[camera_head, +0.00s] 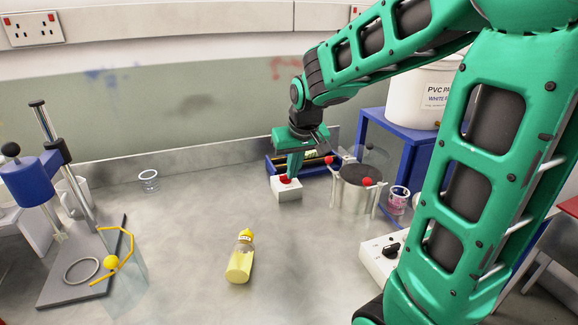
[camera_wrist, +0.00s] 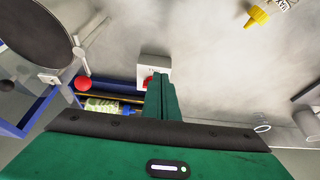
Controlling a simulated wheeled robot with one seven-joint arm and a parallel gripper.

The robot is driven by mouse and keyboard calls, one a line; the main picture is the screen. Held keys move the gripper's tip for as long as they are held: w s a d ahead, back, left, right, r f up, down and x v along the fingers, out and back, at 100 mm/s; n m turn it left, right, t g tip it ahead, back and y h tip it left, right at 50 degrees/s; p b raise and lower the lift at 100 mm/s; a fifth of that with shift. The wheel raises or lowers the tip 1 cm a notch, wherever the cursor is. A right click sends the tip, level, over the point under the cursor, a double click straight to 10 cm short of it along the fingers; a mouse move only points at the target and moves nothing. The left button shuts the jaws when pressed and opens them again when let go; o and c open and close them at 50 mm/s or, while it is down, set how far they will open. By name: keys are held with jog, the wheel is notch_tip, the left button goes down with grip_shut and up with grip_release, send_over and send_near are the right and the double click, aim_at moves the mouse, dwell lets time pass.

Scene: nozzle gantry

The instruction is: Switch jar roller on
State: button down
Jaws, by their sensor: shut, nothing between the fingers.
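The jar roller (camera_head: 312,168) is a low blue frame with dark rollers, standing against the back of the bench. In the wrist view it (camera_wrist: 108,88) holds a small jar with a pale green-yellow label (camera_wrist: 102,106). A white switch box (camera_head: 286,190) with a red button (camera_head: 285,180) sits in front of it. The box (camera_wrist: 155,66) and part of the red button (camera_wrist: 148,82) also show in the wrist view. My gripper (camera_head: 291,174) is shut and empty, pointing down with its fingertips at the red button, partly covering it. I cannot tell whether they touch or press it.
A metal drum on legs (camera_head: 356,194) with red knobs stands just right of the roller. A blue stand (camera_head: 30,178) fills the left. The bench between is clear.

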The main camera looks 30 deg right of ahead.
aim_at(285, 183)
jog(key=x, duration=0.6)
jog(key=shift+f, duration=0.25)
jog(key=shift+w+d, duration=0.2)
jog(key=shift+w, duration=1.05)
jog(key=shift+w+d+r, duration=0.1)
jog(key=shift+w+d, duration=0.1)
jog(key=shift+w, duration=0.55)
jog(key=shift+d, duration=0.15)
